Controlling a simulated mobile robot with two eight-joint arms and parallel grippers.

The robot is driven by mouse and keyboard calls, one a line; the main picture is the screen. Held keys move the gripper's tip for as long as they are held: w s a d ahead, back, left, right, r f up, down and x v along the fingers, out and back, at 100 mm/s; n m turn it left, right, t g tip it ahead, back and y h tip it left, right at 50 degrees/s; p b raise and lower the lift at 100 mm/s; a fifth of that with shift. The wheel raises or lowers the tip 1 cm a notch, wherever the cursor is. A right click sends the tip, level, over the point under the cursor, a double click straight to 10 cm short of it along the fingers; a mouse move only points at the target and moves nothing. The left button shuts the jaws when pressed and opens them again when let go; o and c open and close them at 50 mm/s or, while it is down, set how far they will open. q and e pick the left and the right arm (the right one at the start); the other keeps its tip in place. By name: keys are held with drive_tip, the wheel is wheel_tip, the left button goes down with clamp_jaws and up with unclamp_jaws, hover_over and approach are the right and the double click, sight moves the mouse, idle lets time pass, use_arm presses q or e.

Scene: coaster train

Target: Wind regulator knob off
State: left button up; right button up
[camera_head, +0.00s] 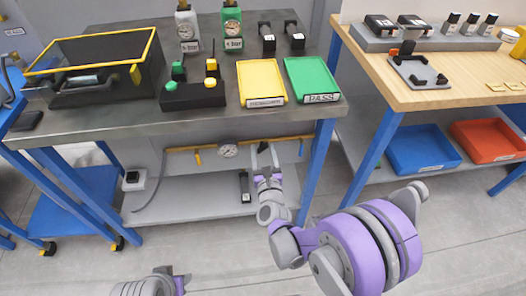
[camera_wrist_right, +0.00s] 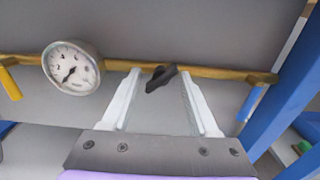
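The regulator knob (camera_wrist_right: 160,78) is a small black lever-like handle on a yellow pipe (camera_wrist_right: 225,74) under the workbench. It sits tilted, its right end higher in the right wrist view. My right gripper (camera_wrist_right: 163,74) is open, with one light finger on each side of the knob and a visible gap to both. In the head view my right gripper (camera_head: 264,150) reaches under the bench to the pipe, and the knob is barely visible there. A round white pressure gauge (camera_wrist_right: 72,67) is left of the knob. Part of my left arm shows at the bottom edge; its fingers cannot be made out.
The bench top (camera_head: 120,117) lies above the pipe and the lower shelf (camera_head: 205,205) below it. A blue table leg (camera_head: 318,160) stands right of my right gripper. A yellow handle (camera_wrist_right: 10,85) and a blue handle (camera_wrist_right: 250,104) hang from the pipe.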

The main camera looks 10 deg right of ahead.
clamp_jaws()
idle(0.4)
drive_tip(key=n, duration=0.5)
drive_tip(key=shift+f+n+b, duration=0.1)
drive_tip(key=shift+n+b, duration=0.2)
drive_tip(key=shift+n, duration=0.1)
drive_tip(key=shift+d+n, duration=0.2)
drive_tip(key=shift+n, duration=10.4)
